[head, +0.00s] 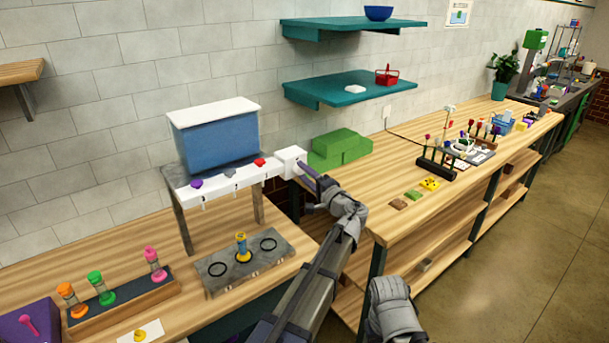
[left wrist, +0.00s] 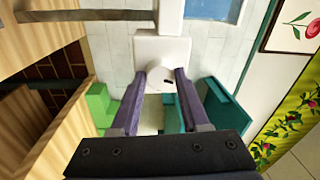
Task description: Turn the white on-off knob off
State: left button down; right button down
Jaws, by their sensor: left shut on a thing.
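The white on-off knob (left wrist: 160,80) is a round white disc with a short dark mark, on the face of a white box (left wrist: 174,50) in the left wrist view. In the head view the white box (head: 290,160) sits at the right end of the dispenser's white rail. My left gripper (head: 308,177) reaches it from the right. In the left wrist view its two purple fingers (left wrist: 166,82) lie on either side of the knob, shut on it. The fingers hide the knob in the head view.
The dispenser has a blue tank (head: 220,145) and several coloured knobs. Green blocks (head: 338,150) stand behind, near a teal shelf (head: 345,90). A gap separates the two wooden benches.

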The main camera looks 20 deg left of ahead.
pick_arm(q)
jog(key=shift+f+n, duration=0.1)
jog(key=shift+n, duration=1.9)
jog(key=shift+c, duration=2)
grip_release()
jog(key=v, duration=0.8)
jog(key=shift+b, duration=0.4)
jog(key=shift+w, duration=0.15)
